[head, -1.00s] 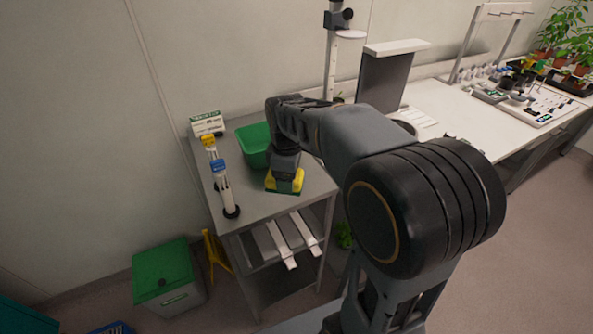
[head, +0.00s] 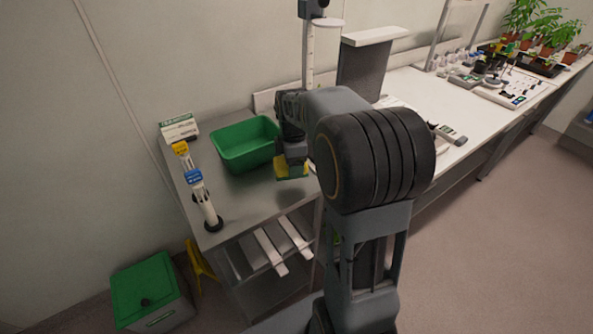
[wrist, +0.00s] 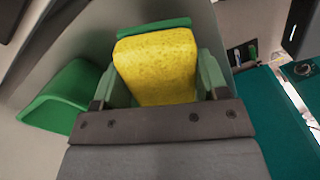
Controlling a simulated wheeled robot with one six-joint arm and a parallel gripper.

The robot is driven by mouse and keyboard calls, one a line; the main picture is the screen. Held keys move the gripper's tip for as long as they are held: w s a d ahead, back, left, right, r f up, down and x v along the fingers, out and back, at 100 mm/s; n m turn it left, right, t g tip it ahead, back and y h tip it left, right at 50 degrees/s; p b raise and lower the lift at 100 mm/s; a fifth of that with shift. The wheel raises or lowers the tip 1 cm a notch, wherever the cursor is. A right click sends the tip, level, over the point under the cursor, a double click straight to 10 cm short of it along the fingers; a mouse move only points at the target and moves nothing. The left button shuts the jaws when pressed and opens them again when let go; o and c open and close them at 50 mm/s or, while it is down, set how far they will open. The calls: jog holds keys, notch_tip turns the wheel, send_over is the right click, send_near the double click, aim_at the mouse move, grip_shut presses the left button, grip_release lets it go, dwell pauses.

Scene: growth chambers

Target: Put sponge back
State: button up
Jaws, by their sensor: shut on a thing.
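My gripper (wrist: 155,88) is shut on the sponge (wrist: 157,65), a yellow block with a green layer, gripped from both sides. In the head view the sponge (head: 291,169) hangs below my gripper, just right of a green tub (head: 236,163). It appears slightly above the grey metal table (head: 235,197), but the exact gap is hard to tell. Part of the tub (wrist: 58,97) shows left of the sponge in the wrist view.
A white-and-green box (head: 179,130) and a stand with yellow and blue tools (head: 199,190) are at the table's left side. A green-lidded bin (head: 147,287) stands on the floor. A long white bench (head: 425,97) runs right. The table's front is clear.

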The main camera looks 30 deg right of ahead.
aim_at(297, 180)
jog(key=shift+w+d+f, duration=0.15)
jog(key=shift+d+f, duration=0.15)
jog(key=shift+f, duration=0.05)
jog(key=f, duration=0.3)
jog(key=shift+w+d, duration=0.2)
jog(key=shift+d, duration=0.15)
jog(key=shift+f, duration=0.5)
jog(key=o, duration=0.9)
jog(key=shift+f, duration=0.1)
